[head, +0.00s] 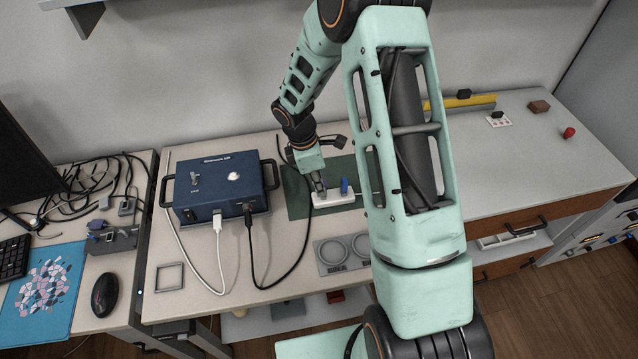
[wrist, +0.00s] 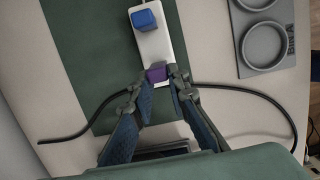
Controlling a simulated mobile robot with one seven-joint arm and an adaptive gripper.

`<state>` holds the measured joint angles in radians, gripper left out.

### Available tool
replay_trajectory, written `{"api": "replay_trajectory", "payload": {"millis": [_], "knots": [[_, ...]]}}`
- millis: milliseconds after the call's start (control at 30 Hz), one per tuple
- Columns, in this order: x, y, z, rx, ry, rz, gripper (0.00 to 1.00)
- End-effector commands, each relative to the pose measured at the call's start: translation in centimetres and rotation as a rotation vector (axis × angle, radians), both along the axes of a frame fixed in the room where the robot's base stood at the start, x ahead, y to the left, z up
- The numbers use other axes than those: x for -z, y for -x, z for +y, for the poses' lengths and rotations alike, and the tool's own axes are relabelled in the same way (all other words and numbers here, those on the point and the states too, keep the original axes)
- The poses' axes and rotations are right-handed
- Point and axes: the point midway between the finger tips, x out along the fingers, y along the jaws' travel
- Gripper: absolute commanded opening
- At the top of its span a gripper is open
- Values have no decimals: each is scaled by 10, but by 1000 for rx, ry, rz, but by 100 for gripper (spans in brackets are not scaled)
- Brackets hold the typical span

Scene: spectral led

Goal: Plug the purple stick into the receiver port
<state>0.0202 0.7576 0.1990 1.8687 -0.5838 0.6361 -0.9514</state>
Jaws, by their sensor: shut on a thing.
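A purple stick (wrist: 156,73) is between the fingertips of my gripper (wrist: 159,82) in the wrist view. My gripper is shut on it. The stick is at the near end of a white block (wrist: 153,47); I cannot tell whether it is seated in the block or just above it. A blue stick (wrist: 144,19) stands at the block's other end. In the head view my gripper (head: 321,190) is at the left end of the white block (head: 347,199), with the blue stick (head: 345,186) to its right. I cannot identify the receiver port for certain.
The white block lies on a green mat (head: 295,193). A dark blue box (head: 222,186) with plugged cables stands left of it. A grey tray with round recesses (head: 333,261) lies in front. A dark cable (wrist: 250,91) runs near the block. The bench's right side is largely clear.

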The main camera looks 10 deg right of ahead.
Motion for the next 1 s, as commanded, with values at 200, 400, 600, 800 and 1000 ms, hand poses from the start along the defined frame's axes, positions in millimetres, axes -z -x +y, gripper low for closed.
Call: {"api": "replay_trajectory", "payload": {"millis": [200, 400, 600, 800, 1000], "knots": [[-7, 0, 0, 0, 0, 0, 0], [-12, 0, 0, 0, 0, 0, 0], [-12, 0, 0, 0, 0, 0, 0], [-12, 0, 0, 0, 0, 0, 0], [-12, 0, 0, 0, 0, 0, 0]]}}
